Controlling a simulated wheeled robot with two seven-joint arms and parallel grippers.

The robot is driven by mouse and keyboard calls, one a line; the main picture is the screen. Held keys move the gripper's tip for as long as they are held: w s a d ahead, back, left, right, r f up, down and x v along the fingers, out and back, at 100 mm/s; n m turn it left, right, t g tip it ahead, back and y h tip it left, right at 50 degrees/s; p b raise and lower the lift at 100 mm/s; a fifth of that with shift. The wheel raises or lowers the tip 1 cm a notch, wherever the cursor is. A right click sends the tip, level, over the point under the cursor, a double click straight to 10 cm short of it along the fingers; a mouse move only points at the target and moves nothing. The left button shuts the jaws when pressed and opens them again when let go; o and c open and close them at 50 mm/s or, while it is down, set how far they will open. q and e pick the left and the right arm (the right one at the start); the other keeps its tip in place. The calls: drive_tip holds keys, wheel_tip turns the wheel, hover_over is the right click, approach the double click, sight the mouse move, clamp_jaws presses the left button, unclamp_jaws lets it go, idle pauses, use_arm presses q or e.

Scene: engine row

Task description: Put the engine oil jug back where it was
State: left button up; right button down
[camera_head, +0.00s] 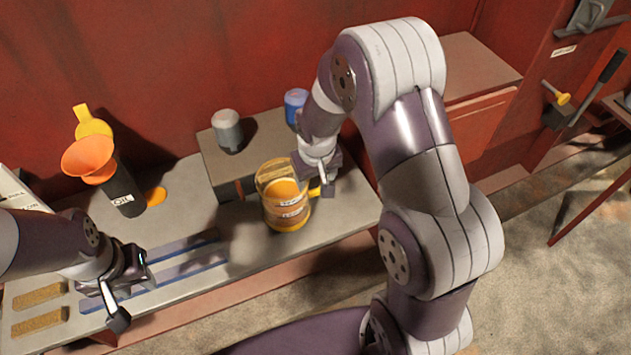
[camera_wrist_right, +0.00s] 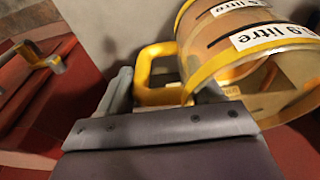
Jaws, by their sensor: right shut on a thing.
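The engine oil jug (camera_head: 287,205) is a clear measuring jug with amber contents, yellow rims and a yellow handle. It is upright at the front of the grey bench, right of its middle; I cannot tell whether its base touches the bench. My right gripper (camera_head: 323,180) is shut on its handle, on the jug's right side. In the right wrist view the jug (camera_wrist_right: 265,45) shows "litre" labels, and its yellow handle (camera_wrist_right: 150,75) is at the fingers. My left gripper (camera_head: 128,290) is open and empty over the bench's left part, near blue-edged strips.
A black OIL bottle (camera_head: 122,190) and an orange funnel (camera_head: 90,160) stand at the left of the bench (camera_head: 185,190). A raised grey block (camera_head: 235,165) behind the jug bears a grey canister (camera_head: 227,130). A blue can (camera_head: 296,105) stands behind my right arm.

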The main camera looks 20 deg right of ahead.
drive_tip(key=shift+w+f, duration=0.1)
drive_tip(key=shift+f, duration=1.2)
drive_tip(key=shift+f, duration=0.1)
drive_tip(key=shift+c, duration=0.8)
unclamp_jaws()
wheel_tip(320, 180, up, 12)
drive_tip(key=s, duration=0.2)
drive_tip(key=s+a+f, duration=0.1)
drive_tip(key=s+f, duration=0.1)
drive_tip(key=s, duration=1)
drive_tip(key=shift+a+f+g+y, duration=0.3)
drive_tip(key=shift+a+f, duration=0.05)
